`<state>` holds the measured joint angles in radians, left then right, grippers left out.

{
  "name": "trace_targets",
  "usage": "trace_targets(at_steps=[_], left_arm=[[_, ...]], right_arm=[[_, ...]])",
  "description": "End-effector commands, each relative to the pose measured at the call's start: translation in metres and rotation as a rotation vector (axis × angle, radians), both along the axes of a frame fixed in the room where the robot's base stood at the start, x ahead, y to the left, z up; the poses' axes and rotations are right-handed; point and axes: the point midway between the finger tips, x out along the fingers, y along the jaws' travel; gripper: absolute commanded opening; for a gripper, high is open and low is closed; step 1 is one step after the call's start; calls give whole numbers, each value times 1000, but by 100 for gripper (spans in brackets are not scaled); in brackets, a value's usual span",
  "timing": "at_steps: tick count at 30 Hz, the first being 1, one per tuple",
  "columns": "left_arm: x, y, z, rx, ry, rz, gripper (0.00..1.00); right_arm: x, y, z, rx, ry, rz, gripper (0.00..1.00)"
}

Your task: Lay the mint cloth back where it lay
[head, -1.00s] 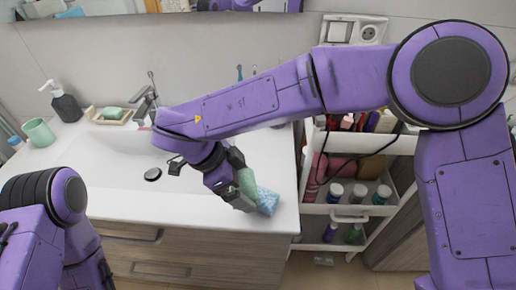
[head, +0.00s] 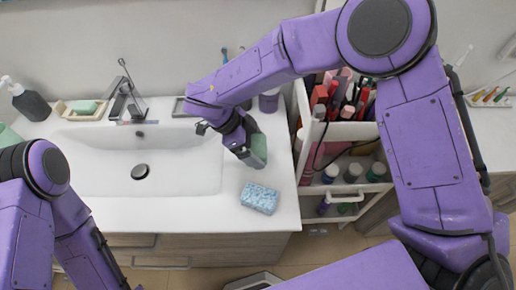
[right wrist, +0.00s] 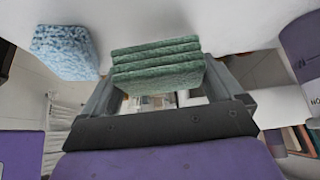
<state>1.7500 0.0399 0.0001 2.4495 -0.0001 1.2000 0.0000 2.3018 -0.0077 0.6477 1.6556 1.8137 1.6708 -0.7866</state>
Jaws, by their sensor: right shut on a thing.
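The mint cloth (head: 259,150) is a folded green pad held in my right gripper (head: 249,152), above the counter to the right of the sink basin. In the right wrist view the mint cloth (right wrist: 157,66) shows its stacked folds between the two fingers of the right gripper (right wrist: 162,90). A folded blue-and-white patterned cloth (head: 260,198) lies on the counter in front of it; the two look apart. It also shows in the right wrist view (right wrist: 64,52). My left arm is at the left edge, its gripper out of view.
The white sink basin (head: 150,165) and faucet (head: 127,102) are to the left. A white cart (head: 343,131) with bottles and cosmetics stands right of the counter. A soap dish (head: 78,110) and dark dispenser (head: 28,101) stand at the back left. Bare counter surrounds the patterned cloth.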

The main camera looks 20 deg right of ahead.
Motion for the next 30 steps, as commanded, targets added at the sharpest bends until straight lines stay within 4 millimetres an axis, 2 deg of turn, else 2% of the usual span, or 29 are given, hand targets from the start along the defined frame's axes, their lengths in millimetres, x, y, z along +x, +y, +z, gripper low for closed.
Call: trace_targets(at_steps=[4, 9, 20, 21, 30], left_arm=[[0, 0, 7, 0, 0, 0, 0], [0, 0, 20, -1, 1, 0, 0], [0, 0, 16, 0, 0, 0, 0], [0, 0, 17, 0, 0, 0, 0], [0, 0, 15, 0, 0, 0, 0]], right_arm=[[6, -12, -15, -2, 1, 0, 70], [5, -10, -40, -1, 0, 1, 70], [5, -10, -48, 2, -1, 1, 70], [6, -10, -47, 1, -2, 1, 100], [7, -8, -41, 1, -4, 0, 100]])
